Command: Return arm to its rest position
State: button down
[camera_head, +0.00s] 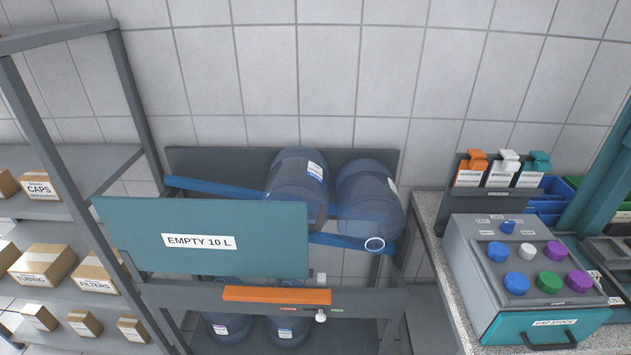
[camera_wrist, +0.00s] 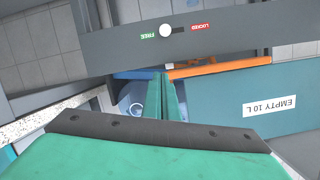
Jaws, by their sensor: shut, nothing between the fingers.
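My gripper (camera_wrist: 167,88) shows in the wrist view as two thin green fingers pressed together, with nothing between them. Its broad green and black body fills the bottom of that view. The fingers point towards the rack, near the orange bar (camera_wrist: 225,67) and the teal panel (camera_wrist: 225,95) labelled EMPTY 10 L, which appears upside down there. I cannot tell whether the fingers touch anything. I cannot make out the gripper in the head view.
The rack holds blue bottles (camera_head: 297,186) behind its teal panel (camera_head: 130,230). A white knob (camera_head: 321,316) sits between LOCKED and FREE marks. Shelves with boxes (camera_head: 42,262) stand left.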

jog(key=s+a+r+n, duration=0.1)
jog(key=s+r, duration=0.2)
jog(key=s, duration=0.6)
jog(key=s+a+r+n, duration=0.1)
jog(key=s+r, duration=0.3)
jog(key=s, duration=0.5)
jog(key=s+a+r+n, duration=0.1)
jog(key=s+a+r, duration=0.1)
jog(key=s, duration=0.6)
jog(key=shift+s+a+r+n, duration=0.3)
jog(key=shift+s+r+n, duration=0.1)
jog(key=shift+r, duration=0.35)
dwell(0.4)
dwell(0.8)
